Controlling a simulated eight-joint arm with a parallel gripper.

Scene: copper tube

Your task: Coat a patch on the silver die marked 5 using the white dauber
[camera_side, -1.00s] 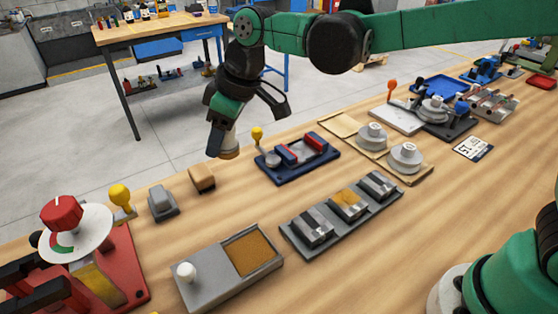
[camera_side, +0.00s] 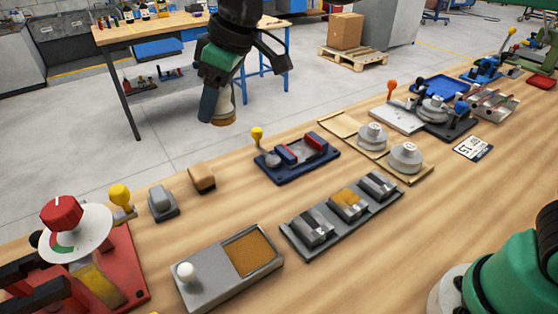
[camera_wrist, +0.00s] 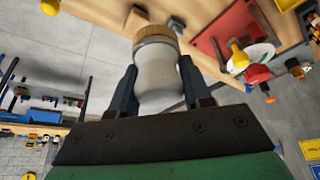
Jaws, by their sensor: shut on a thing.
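My gripper (camera_side: 222,92) is shut on the white dauber (camera_side: 226,108), a pale body with a brown end. In the side view it hangs with the brown end down, apart from the bench top. The wrist view also shows the dauber (camera_wrist: 158,78) between both fingers, brown end outward. A dark rack (camera_side: 340,225) holds three silver blocks: a near block (camera_side: 312,232), a middle block (camera_side: 347,208) with an amber patch on top, and a far block (camera_side: 378,186). I cannot read any mark on them. A grey tray (camera_side: 215,290) holds an amber pad (camera_side: 252,250).
A white knob (camera_side: 186,271) stands on the tray. A tan block (camera_side: 201,178), a grey block (camera_side: 162,203) and a red dial fixture (camera_side: 120,270) are at left. A blue fixture (camera_side: 298,160) lies behind the rack. White round pieces (camera_side: 406,156) and a printed card (camera_side: 473,148) are to the right.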

